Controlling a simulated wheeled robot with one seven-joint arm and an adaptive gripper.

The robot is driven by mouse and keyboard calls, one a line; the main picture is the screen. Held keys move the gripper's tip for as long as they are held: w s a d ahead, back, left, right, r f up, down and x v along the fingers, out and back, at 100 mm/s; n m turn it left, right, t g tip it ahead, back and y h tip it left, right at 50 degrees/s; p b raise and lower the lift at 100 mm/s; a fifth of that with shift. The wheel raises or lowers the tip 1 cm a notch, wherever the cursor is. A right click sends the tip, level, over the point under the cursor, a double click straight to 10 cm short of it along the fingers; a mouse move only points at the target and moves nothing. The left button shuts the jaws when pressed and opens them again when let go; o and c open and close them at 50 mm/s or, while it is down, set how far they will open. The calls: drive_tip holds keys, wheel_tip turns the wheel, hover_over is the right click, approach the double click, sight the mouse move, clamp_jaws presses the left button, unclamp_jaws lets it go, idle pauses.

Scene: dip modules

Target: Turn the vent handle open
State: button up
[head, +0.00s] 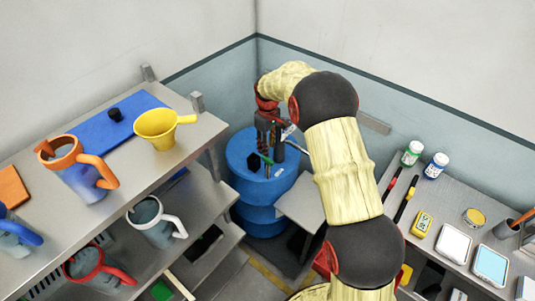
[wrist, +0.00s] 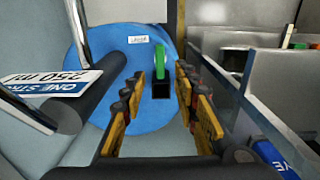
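A blue drum (wrist: 118,45) stands in the corner and shows below my gripper in the head view (head: 245,160). A green handle (wrist: 161,60) stands on the drum top beside a black block (wrist: 160,90), and I take it to be the vent handle. In the head view the green handle (head: 267,159) is small and partly covered by my gripper (head: 268,150). In the wrist view my gripper (wrist: 170,85) is open, its orange-padded fingers apart with the black block and green handle seen between them. Whether the fingers touch the handle I cannot tell.
A dark cylinder (wrist: 97,82) and a white sign (wrist: 52,82) lie left in the wrist view. A grey shelf (head: 190,135) with mugs and a yellow dipper (head: 158,128) stands left. A bench (head: 440,235) with jars and trays stands right. Walls close in behind the drum.

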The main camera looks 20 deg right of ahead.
wheel_tip(320, 180, up, 5)
drive_tip(key=shift+r, duration=0.15)
idle(0.6)
drive_tip(key=s+f+m, duration=0.2)
drive_tip(key=s+m, duration=0.2)
drive_tip(key=s, duration=0.3)
drive_tip(key=s+r+m+t+b, duration=0.1)
drive_tip(key=s+r+t, duration=0.1)
drive_tip(key=s+r, duration=0.4)
drive_tip(key=s+r+m+t+b, duration=0.1)
drive_tip(key=s+r, duration=0.5)
drive_tip(key=s, duration=1)
drive_tip(key=s+r+m+t+b, duration=0.1)
drive_tip(key=s+r+t, duration=0.1)
drive_tip(key=s+r, duration=0.5)
drive_tip(key=shift+s+t+b, duration=0.3)
drive_tip(key=shift+s, duration=2.05)
